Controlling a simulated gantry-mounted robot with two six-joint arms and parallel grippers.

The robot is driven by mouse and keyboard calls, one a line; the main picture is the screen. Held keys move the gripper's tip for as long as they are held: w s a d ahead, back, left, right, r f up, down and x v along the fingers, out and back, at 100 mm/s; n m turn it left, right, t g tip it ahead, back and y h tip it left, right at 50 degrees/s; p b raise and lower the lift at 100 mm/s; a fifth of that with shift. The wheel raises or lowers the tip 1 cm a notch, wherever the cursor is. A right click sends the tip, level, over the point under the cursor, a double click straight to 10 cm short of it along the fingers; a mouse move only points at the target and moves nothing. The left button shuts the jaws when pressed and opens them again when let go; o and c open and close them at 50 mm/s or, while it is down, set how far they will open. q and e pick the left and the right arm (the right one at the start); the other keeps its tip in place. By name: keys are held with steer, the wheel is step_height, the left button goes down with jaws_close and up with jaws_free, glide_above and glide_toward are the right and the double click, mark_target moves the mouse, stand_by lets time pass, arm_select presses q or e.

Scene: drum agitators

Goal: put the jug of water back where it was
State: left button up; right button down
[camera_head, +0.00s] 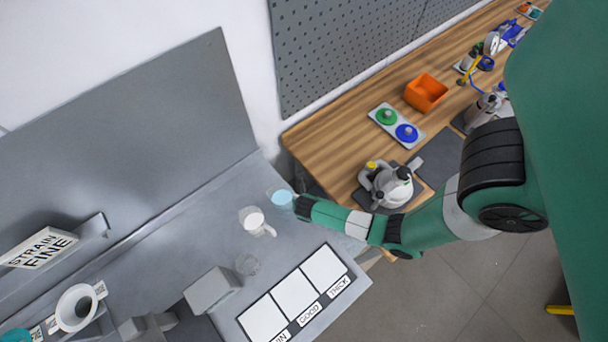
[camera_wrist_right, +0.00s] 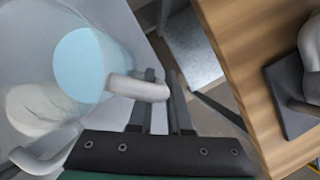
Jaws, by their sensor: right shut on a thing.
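The jug of water (camera_head: 281,199) is clear with light blue water, near the right edge of the grey bench in the head view. In the right wrist view the jug of water (camera_wrist_right: 84,62) fills the upper left, and its white handle (camera_wrist_right: 138,88) lies between my right gripper's fingers. My right gripper (camera_head: 303,205) is shut on that handle, and its fingers (camera_wrist_right: 160,100) also show in the wrist view. I cannot tell whether the jug touches the bench. My left gripper is not in view.
A jug of white liquid (camera_head: 252,219) stands close beside the water jug.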

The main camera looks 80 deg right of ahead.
steer(key=shift+f, duration=0.75)
steer(key=shift+f, duration=0.1)
steer(key=c, duration=0.9)
jaws_free()
steer(key=shift+o, duration=0.2)
steer(key=shift+r, duration=0.2)
steer(key=p+v, duration=0.3)
steer(key=v, duration=0.8)
steer(key=shift+a+r, duration=0.2)
steer(key=shift+r, duration=0.2)
